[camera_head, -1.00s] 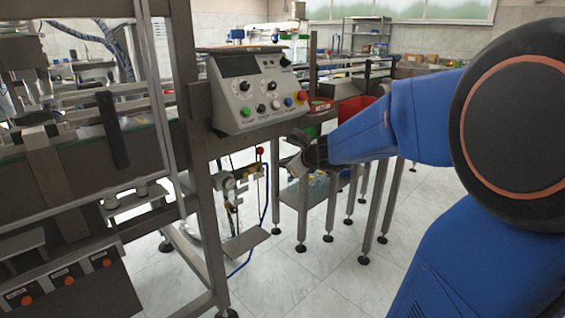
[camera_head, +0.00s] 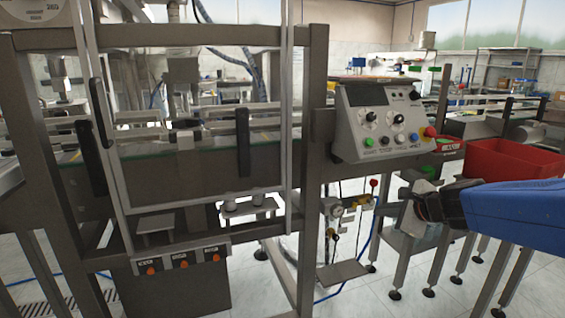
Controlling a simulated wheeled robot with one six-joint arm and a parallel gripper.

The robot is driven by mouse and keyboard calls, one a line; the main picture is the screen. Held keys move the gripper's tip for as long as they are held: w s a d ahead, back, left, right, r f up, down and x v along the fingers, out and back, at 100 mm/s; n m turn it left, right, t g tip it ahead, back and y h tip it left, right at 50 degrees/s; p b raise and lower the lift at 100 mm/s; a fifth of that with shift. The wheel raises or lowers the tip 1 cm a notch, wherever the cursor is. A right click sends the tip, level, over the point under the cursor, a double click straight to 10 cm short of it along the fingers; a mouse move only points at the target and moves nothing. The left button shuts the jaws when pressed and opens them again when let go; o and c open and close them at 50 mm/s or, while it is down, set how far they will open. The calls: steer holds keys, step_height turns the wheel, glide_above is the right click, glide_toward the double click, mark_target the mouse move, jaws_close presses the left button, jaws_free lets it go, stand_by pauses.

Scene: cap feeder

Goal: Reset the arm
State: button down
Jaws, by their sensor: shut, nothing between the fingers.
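My gripper (camera_head: 410,203) is at the right of the head view, at the end of my blue arm, which reaches in from the right edge.
A red bin (camera_head: 512,160) stands behind my arm on the right. The machine's metal frame (camera_head: 311,170) and conveyor fill the left and middle. Three orange-button switches (camera_head: 181,263) sit low on the frame. Tiled floor shows at lower right.

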steer(key=s+a+f+n+g, duration=0.3)
steer(key=s+n, duration=0.5)
steer(key=s, duration=0.2)
steer(key=s+a+f+n+g, duration=0.2)
steer(key=s+a+f+n, duration=0.1)
steer(key=s+n, duration=0.65)
steer(key=s+d+f+n+g+h, duration=0.1)
steer(key=s+d+f+n+h, duration=0.1)
steer(key=s, duration=0.7)
steer(key=d+n+h, duration=0.1)
steer(key=d+n, duration=0.1)
steer(key=d, duration=0.1)
steer(key=shift+n+h, duration=0.35)
steer(key=shift+h, duration=0.05)
steer(key=shift+d, duration=0.1)
